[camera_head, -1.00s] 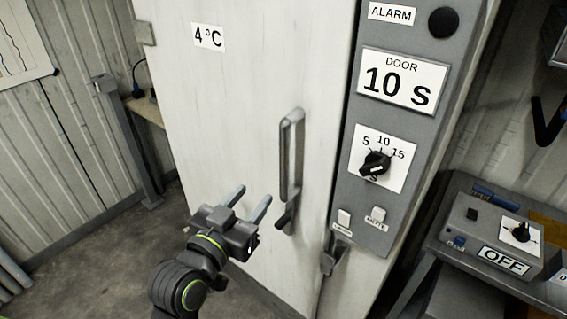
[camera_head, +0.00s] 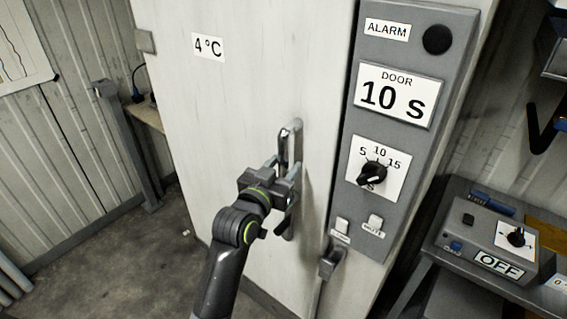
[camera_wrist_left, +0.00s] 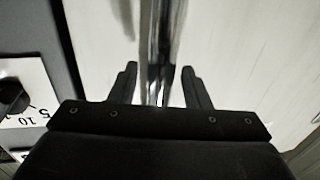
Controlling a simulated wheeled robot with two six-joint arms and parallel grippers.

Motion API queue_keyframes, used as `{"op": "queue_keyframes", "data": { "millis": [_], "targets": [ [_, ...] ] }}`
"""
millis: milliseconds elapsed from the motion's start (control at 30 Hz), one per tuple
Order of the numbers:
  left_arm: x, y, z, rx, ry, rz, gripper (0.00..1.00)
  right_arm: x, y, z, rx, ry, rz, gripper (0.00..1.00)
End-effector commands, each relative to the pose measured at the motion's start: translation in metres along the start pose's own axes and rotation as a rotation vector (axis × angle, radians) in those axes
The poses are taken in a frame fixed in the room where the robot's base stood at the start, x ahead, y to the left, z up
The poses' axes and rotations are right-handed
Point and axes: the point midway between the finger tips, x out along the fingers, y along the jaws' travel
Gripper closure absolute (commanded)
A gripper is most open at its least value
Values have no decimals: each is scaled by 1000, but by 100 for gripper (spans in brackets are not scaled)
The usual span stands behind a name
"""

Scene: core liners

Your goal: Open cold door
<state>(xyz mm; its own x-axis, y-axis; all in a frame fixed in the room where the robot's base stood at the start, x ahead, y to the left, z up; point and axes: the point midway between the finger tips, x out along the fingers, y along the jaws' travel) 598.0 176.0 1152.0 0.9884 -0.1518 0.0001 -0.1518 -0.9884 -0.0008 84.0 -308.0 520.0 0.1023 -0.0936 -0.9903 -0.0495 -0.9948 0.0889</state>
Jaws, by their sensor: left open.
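The cold door (camera_head: 240,90) is a tall pale panel marked "4 °C", and it looks closed. Its grey vertical bar handle (camera_head: 291,135) stands near the right edge of the door. My left gripper (camera_head: 283,162) is open at the handle, covering its middle part in the head view. In the left wrist view the handle bar (camera_wrist_left: 157,50) runs between the two open fingers (camera_wrist_left: 160,84), with a gap on each side. A dark lever at the handle's lower end is partly hidden by my gripper. My right gripper is not in view.
A grey control panel (camera_head: 403,215) with an alarm, a "DOOR 10 S" display, a dial (camera_head: 372,173) and two switches is right of the door. A bench with an "OFF" box (camera_head: 490,240) stands at right.

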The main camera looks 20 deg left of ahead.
Motion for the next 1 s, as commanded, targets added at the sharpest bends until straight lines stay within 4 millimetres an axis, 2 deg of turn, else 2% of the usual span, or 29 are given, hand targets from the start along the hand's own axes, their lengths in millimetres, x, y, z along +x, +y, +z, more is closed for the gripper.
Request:
{"op": "queue_keyframes", "data": {
  "millis": [367, 700, 1000],
  "targets": [
    [4, 0, 0, 1, 0, 0, 57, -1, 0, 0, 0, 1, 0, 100],
    [4, 0, 0, 0, 0, 0, 100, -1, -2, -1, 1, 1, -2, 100],
    [2, -1, 0, 1, 0, 5, 100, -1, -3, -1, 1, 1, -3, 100]
  ]
}}
